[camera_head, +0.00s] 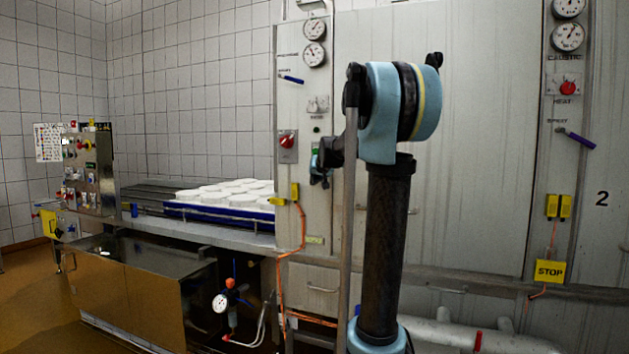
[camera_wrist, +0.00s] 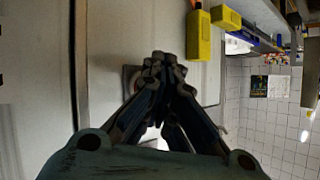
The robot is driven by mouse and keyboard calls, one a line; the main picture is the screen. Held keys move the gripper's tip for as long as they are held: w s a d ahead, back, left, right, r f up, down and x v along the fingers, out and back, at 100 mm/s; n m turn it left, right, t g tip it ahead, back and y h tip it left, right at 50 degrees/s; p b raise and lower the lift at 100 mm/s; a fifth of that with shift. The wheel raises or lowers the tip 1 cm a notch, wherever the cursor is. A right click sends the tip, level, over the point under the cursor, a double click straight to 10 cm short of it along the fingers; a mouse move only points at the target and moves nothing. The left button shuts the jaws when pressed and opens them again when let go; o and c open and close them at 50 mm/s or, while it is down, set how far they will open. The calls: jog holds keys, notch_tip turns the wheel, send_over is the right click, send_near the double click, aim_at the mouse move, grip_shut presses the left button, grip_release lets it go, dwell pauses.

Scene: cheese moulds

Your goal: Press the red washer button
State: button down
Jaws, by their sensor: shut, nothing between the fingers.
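A red round knob (camera_head: 287,140) sits on a grey plate on the left steel column, in the camera_head view. I cannot tell if it is the washer button. My gripper (camera_head: 318,170) is just right of the left knob's plate, partly hidden by my arm. In the wrist view my gripper (camera_wrist: 163,62) is shut and empty, its fingertips in front of a pale panel (camera_wrist: 140,30). A dark-edged plate (camera_wrist: 131,76) shows partly behind the fingers; no red shows there. Contact cannot be told.
Yellow boxes (camera_head: 295,192) with an orange cable are on the left column below the knob; they also show in the wrist view (camera_wrist: 199,36). A blue-handled lever (camera_head: 292,80) juts out above. White moulds (camera_head: 232,192) fill the conveyor at left. A large steel door stands behind my arm.

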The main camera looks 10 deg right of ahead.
jog(key=shift+s+a, duration=0.1)
jog(key=shift+s, duration=0.05)
jog(key=shift+s+a, duration=0.35)
jog(key=shift+s, duration=0.3)
jog(key=shift+s+a, duration=0.4)
jog(key=shift+s, duration=0.3)
jog(key=shift+s+a, duration=0.45)
jog(key=shift+s, duration=0.3)
jog(key=shift+s+a, duration=0.4)
jog(key=shift+s, duration=0.3)
jog(key=s+d+f+g, duration=0.1)
jog(key=s+f+g, duration=0.2)
jog(key=s+f, duration=0.8)
jog(key=s+d+f+n+g+h, duration=0.1)
jog(key=s+d+f+g, duration=0.1)
jog(key=s+f, duration=0.9)
jog(key=s+d+f+g, duration=0.2)
jog(key=s+f+g, duration=0.3)
jog(key=s+f, duration=0.7)
jog(key=s, duration=1.2)
jog(key=shift+s+d+h, duration=0.15)
jog(key=shift+s+h, duration=0.05)
jog(key=shift+h, duration=0.2)
jog(key=shift+w+f, duration=0.1)
jog(key=shift+w+f, duration=0.15)
jog(key=shift+w, duration=0.2)
